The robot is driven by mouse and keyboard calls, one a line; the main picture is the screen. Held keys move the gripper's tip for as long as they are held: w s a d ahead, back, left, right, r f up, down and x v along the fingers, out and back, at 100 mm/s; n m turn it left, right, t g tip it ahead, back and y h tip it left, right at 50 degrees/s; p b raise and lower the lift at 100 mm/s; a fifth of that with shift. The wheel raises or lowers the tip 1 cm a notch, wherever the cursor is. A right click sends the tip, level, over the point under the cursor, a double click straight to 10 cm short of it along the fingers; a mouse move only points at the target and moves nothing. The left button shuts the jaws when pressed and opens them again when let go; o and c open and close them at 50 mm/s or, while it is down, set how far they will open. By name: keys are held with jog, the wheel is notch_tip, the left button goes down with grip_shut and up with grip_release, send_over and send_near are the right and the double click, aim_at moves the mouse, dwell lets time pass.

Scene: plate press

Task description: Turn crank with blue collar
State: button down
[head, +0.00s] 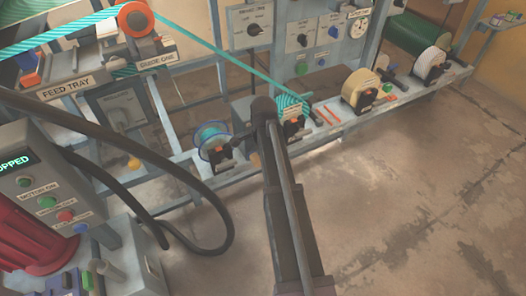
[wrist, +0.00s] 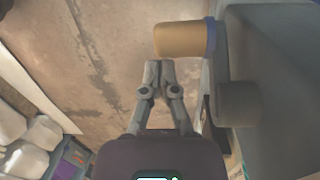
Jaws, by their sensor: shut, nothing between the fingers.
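In the wrist view, a tan cylinder with a blue band (wrist: 180,39) at its right end sticks out to the left from a grey-blue structure. It looks like the crank grip with the blue collar. My gripper (wrist: 158,66) is shut and empty, with its fingertips just below and left of the tan cylinder, apart from it in the picture. I cannot tell the depth between them. In the head view, my arm reaches to the lower rack, and I cannot clearly make out the fingers or the blue-collared crank there.
A grey cylinder (wrist: 240,103) sits right of my fingers. In the head view, a blue-rimmed spool (head: 213,131), a teal spool (head: 290,101) and a cream spool (head: 357,84) stand along the lower rack. A dark hose (head: 222,224) loops left of my arm. The floor at right is clear.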

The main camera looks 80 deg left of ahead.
jog(key=s+r+t+y+p, duration=0.1)
jog(key=r, duration=0.1)
jog(key=s+r+t+p, duration=0.1)
jog(key=r+t, duration=0.1)
jog(key=s+r+t+y+p, duration=0.1)
jog(key=r+p, duration=0.1)
jog(key=shift+s+r+n+y, duration=0.2)
jog(key=shift+n+y, duration=0.1)
jog(key=shift+f, duration=0.2)
jog(key=b+x, duration=0.9)
jog(key=shift+w+f, duration=0.25)
jog(key=shift+w, duration=0.05)
dwell(0.4)
jog(key=shift+w, duration=0.2)
dwell(0.4)
